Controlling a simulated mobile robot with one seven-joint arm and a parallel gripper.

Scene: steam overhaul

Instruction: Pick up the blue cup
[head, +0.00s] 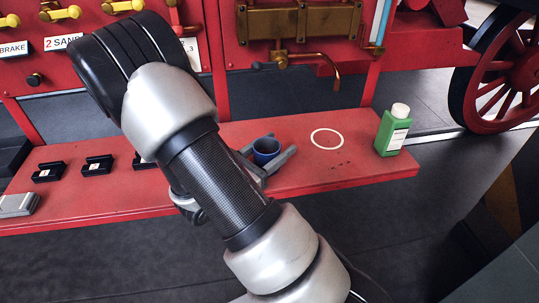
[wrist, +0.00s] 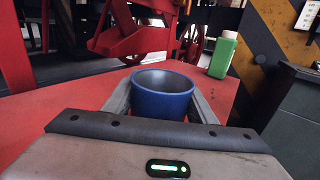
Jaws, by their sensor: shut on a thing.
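The blue cup (head: 266,149) is upright at the red bench, left of a white ring mark. My gripper (head: 270,160) is around it, with one finger on each side. In the wrist view the blue cup (wrist: 162,94) sits between the two grey fingers of my gripper (wrist: 162,100), which are shut on its sides. The cup looks empty inside. Its base is hidden, so I cannot tell if it touches the bench.
The red bench (head: 330,179) holds a white ring mark (head: 327,138), a green bottle with a white cap (head: 392,130), and black blocks (head: 97,166) at the left. A red panel with brass fittings (head: 300,20) rises behind. A spoked wheel (head: 500,75) stands at the right.

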